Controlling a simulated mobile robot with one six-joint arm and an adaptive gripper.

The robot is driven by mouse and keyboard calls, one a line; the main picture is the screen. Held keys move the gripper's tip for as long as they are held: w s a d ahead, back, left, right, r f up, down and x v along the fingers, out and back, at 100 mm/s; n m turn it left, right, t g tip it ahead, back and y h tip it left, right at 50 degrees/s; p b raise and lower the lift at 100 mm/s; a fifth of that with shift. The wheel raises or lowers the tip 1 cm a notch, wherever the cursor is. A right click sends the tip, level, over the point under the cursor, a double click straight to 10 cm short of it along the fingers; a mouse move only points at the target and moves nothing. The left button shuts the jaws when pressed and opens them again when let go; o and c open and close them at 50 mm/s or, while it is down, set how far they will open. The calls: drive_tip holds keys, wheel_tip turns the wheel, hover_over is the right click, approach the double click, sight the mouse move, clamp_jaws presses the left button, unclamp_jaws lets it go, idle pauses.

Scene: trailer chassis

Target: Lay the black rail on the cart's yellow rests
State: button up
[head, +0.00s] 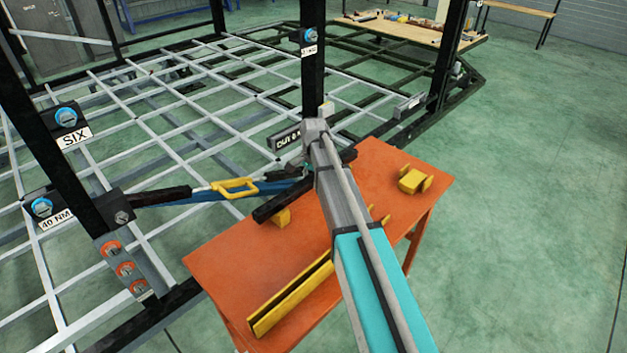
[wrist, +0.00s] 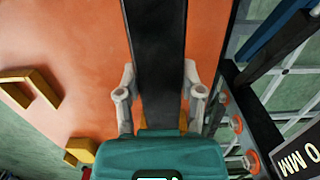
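The black rail (head: 272,208) slants over the orange cart (head: 225,262) in the head view. Its far part passes behind my arm's end. Another yellow rest (head: 412,181) stands at the cart's right. In the wrist view the rail (wrist: 160,55) runs between the fingers of my gripper (wrist: 160,82), close against both sides, and looks gripped. Yellow (wrist: 146,123) shows behind the rail near the gripper body. The fingers are hidden in the head view.
A yellow angled bar (head: 292,296) lies along the cart's near edge. The trailer chassis (head: 160,110), with black posts and grey crossbars, stands left of and behind the cart. Open floor (head: 530,200) lies right.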

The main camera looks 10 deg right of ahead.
sight(313, 177)
drive_tip(key=o, duration=0.5)
drive_tip(key=shift+c, duration=0.2)
drive_tip(key=shift+r, duration=0.2)
wheel_tip(313, 177, up, 12)
drive_tip(key=p, duration=1.2)
drive_tip(key=shift+w+d, duration=0.25)
drive_tip(key=shift+d, duration=0.1)
drive_tip(key=shift+f, duration=0.1)
drive_tip(key=s+n, duration=1.1)
drive_tip(key=s, duration=1.5)
drive_tip(key=shift+h, duration=0.3)
